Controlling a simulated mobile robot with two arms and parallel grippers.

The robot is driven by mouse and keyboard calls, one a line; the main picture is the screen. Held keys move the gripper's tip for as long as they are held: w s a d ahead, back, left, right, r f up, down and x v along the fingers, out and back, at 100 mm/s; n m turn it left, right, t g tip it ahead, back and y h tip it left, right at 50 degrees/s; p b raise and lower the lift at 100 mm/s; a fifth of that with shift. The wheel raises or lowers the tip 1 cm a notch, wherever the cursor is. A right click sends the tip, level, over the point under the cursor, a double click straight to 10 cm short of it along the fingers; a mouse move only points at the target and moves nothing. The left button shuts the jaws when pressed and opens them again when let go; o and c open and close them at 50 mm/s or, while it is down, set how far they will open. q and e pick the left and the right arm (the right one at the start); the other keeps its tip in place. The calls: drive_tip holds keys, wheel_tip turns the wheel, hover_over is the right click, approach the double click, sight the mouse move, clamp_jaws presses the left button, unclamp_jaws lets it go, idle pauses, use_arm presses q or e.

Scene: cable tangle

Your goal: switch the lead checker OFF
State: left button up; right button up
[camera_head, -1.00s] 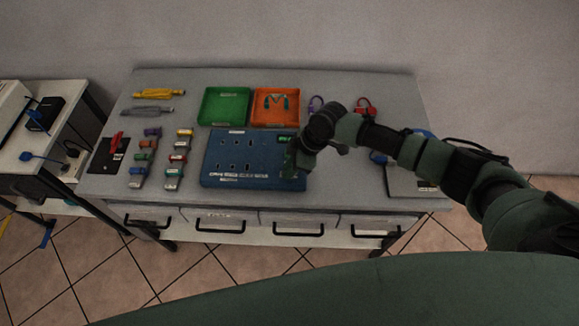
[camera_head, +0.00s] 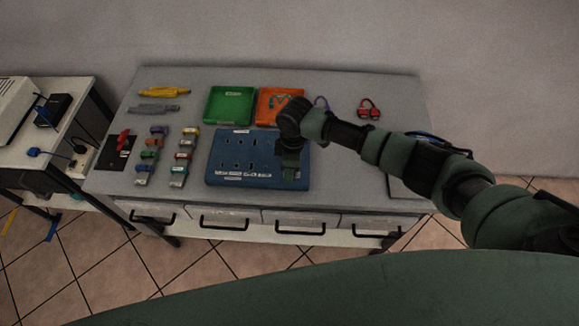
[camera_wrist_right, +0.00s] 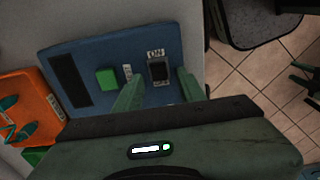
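The lead checker is a blue box (camera_head: 225,165) with sockets and white labels, on the table's front middle. In the right wrist view, the blue box (camera_wrist_right: 190,55) shows a black rocker switch (camera_wrist_right: 158,70) marked ON at one end, and a green square (camera_wrist_right: 107,79) beside it. My right gripper (camera_wrist_right: 159,78) is open, its two green fingers apart on either side of the switch in the picture. I cannot tell whether they touch it. In the head view my right gripper (camera_head: 291,172) hides the box's right part. My left gripper is not in view.
Green (camera_head: 230,105) and orange (camera_head: 268,120) trays sit behind the box. Coloured connectors (camera_head: 184,156) stand in two columns to its left. A red looped lead (camera_head: 369,108) lies at the back right. A side table (camera_head: 85,110) stands at the left.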

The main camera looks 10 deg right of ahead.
drive_tip(key=r+b, duration=0.1)
drive_tip(key=r, duration=0.5)
drive_tip(key=shift+d+r, duration=0.2)
drive_tip(key=shift+r+b, duration=0.3)
drive_tip(key=shift+r, duration=0.4)
